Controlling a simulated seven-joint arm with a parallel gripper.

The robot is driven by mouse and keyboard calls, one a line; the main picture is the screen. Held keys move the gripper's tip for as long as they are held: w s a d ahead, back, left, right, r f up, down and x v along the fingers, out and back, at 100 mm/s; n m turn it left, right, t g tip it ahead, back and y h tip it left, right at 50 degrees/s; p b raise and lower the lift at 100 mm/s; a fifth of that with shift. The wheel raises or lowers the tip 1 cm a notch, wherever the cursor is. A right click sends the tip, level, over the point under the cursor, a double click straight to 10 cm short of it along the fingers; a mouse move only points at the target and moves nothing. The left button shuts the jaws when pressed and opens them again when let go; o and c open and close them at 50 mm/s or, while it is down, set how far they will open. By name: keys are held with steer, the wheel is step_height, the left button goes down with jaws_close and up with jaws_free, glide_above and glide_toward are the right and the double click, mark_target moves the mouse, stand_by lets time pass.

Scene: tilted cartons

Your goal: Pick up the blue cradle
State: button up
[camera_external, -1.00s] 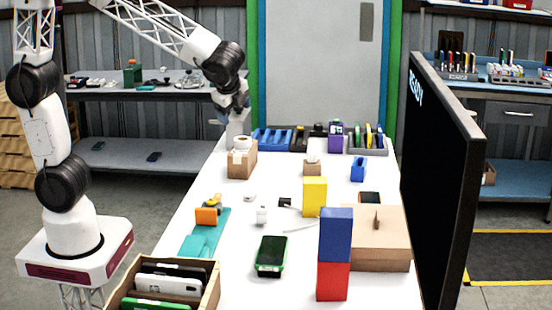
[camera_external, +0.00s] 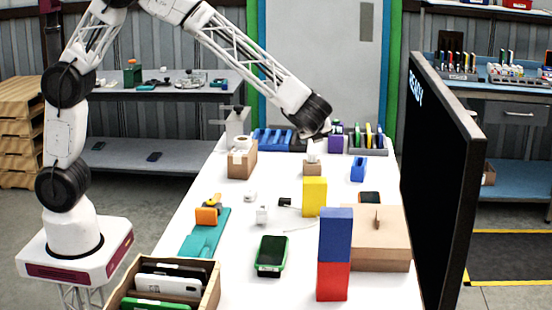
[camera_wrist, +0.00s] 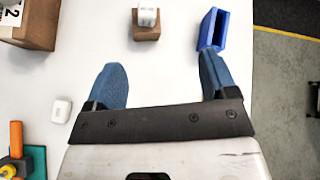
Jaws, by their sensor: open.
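The blue cradle (camera_external: 358,169) is a small blue holder with an open slot. It stands on the white table, right of the small brown block (camera_external: 313,168). In the wrist view the cradle (camera_wrist: 212,28) is at the upper right, just beyond my right fingertip, tilted in the picture. My gripper (camera_wrist: 161,68) is open, its two blue fingers wide apart with only bare table showing between them. The cradle is not between the fingers. I cannot clearly make out the fingers in the external view.
A brown carton (camera_external: 242,160) stands left of the brown block, which carries a white item (camera_wrist: 147,16). A yellow box (camera_external: 314,197) and a blue box (camera_external: 335,234) on a red box (camera_external: 334,281) stand nearer the camera. A large screen (camera_external: 440,180) borders the right.

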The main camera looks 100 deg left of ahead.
mark_target(349, 163)
steer(key=w+a+f+m+y, duration=0.1)
steer(key=w+f, duration=0.2)
steer(key=w, duration=0.1)
steer(key=w+a+f+m, duration=0.2)
steer(key=w+f, duration=0.2)
steer(key=w, duration=0.1)
steer(key=w+a+f+m+t+y, duration=0.1)
steer(key=w+f+m, duration=0.1)
steer(key=w+f, duration=0.2)
steer(key=shift+w+a+f+y, duration=0.1)
steer(key=shift+w+a+y, duration=0.15)
steer(key=shift+y, duration=0.05)
steer(key=shift+x, duration=1.25)
steer(key=shift+x, duration=2.6)
steer(key=shift+f, duration=0.1)
steer(key=c, duration=1)
steer(key=shift+c, duration=0.2)
